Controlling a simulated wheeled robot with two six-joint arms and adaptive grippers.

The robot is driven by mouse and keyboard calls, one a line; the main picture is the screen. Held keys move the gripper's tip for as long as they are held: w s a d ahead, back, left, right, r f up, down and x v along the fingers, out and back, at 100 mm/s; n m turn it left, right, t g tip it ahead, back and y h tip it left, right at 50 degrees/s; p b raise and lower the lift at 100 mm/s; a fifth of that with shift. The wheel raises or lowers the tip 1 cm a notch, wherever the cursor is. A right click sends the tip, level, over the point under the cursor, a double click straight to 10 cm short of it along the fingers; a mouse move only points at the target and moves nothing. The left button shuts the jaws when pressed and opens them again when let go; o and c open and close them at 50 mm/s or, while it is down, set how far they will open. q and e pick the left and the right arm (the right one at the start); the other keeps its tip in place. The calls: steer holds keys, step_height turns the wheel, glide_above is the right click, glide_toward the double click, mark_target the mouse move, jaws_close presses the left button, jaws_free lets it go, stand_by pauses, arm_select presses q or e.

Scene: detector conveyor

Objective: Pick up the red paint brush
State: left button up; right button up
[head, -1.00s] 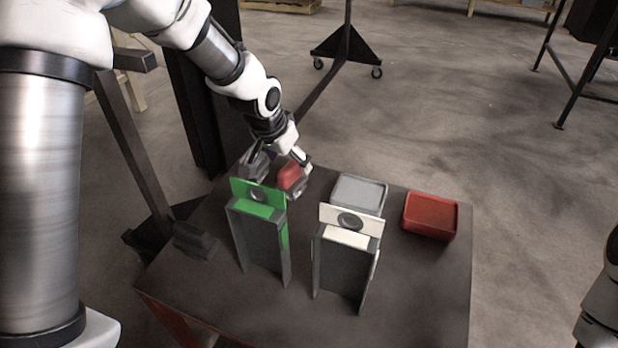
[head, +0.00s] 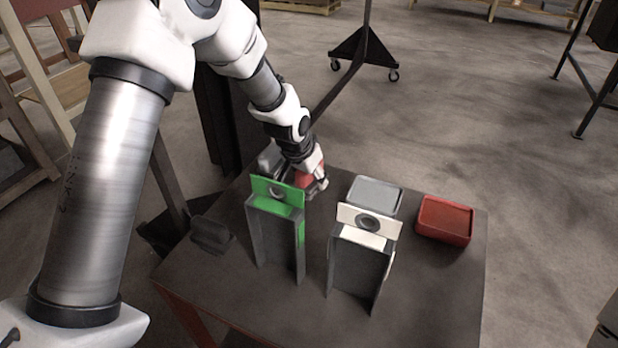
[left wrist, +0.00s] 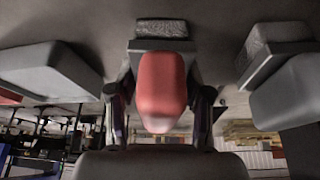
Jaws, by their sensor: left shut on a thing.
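The red paint brush (head: 309,179) is at the far edge of the table, mostly covered by my left gripper (head: 314,186) in the head view. In the left wrist view its rounded red body (left wrist: 161,85) lies between the two dark fingers of my left gripper (left wrist: 162,105), with a grey textured end (left wrist: 162,29) at the top. My left gripper is shut on it. I cannot tell whether the brush touches the table. My right gripper is not in view.
A green-topped frame (head: 275,190) and a white-topped frame (head: 366,222) stand in front of the gripper. A grey tray (head: 375,195) and a red tray (head: 444,220) lie to the right. A dark grey block (head: 212,235) sits at the left edge.

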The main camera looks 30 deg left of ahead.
arm_select(q)
step_height(320, 180, up, 10)
steer(key=shift+f, duration=0.1)
steer(key=o, duration=0.6)
steer(key=c, duration=0.4)
